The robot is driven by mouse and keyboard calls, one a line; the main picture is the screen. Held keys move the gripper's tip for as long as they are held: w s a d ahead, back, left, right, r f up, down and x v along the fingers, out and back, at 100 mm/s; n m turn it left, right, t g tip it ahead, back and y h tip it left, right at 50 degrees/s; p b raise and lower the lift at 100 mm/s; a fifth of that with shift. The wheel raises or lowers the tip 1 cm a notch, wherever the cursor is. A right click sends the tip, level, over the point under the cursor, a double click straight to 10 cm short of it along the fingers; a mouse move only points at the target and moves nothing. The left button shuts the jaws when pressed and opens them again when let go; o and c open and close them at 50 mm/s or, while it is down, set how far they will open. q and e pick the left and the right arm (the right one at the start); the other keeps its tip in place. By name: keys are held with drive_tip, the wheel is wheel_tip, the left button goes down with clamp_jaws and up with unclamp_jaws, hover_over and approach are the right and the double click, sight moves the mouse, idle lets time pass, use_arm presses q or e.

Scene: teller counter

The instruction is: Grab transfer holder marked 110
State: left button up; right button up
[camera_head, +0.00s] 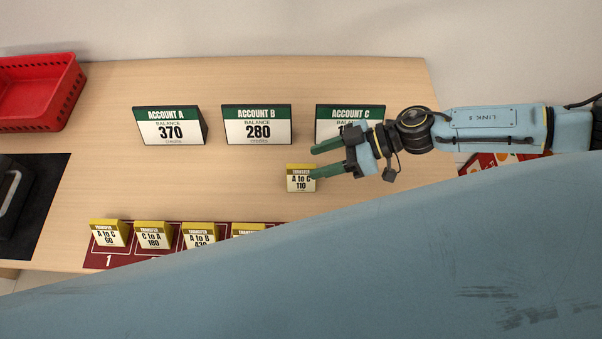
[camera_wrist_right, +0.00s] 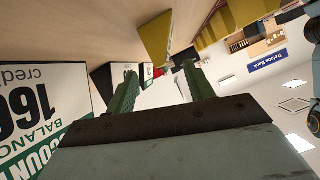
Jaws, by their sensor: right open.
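The transfer holder marked A to C 110 (camera_head: 299,184), a small yellow-topped wedge with a white face, stands on the counter below the account signs. My right gripper (camera_head: 314,163) is open, its green fingers reaching in from the right. In the head view the lower finger's tip overlaps the holder's right edge; whether it touches is unclear. In the right wrist view, a yellow wedge (camera_wrist_right: 156,36), apparently this holder, shows beyond the gap between the open fingers (camera_wrist_right: 160,82). My left gripper is out of view.
Account A (camera_head: 170,127), Account B (camera_head: 258,126) and Account C (camera_head: 350,112) signs stand behind; the gripper partly covers C. Several other holders stand on a red strip (camera_head: 97,261), partly hidden by my blue body part. A red basket (camera_head: 35,95) sits at far left.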

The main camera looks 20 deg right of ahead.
sight(310, 167)
drive_tip(key=x, duration=0.3)
drive_tip(key=b+x, duration=0.1)
drive_tip(key=shift+s+a+f, duration=0.15)
drive_tip(key=shift+s+f, duration=0.1)
drive_tip(key=shift+s, duration=0.05)
drive_tip(key=shift+w+a+f, duration=0.1)
drive_tip(key=shift+a+f, duration=0.1)
drive_tip(key=shift+a, duration=0.25)
drive_tip(key=shift+c, duration=0.8)
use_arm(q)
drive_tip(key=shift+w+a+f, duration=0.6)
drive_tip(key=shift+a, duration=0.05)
use_arm(e)
drive_tip(key=c, duration=0.9)
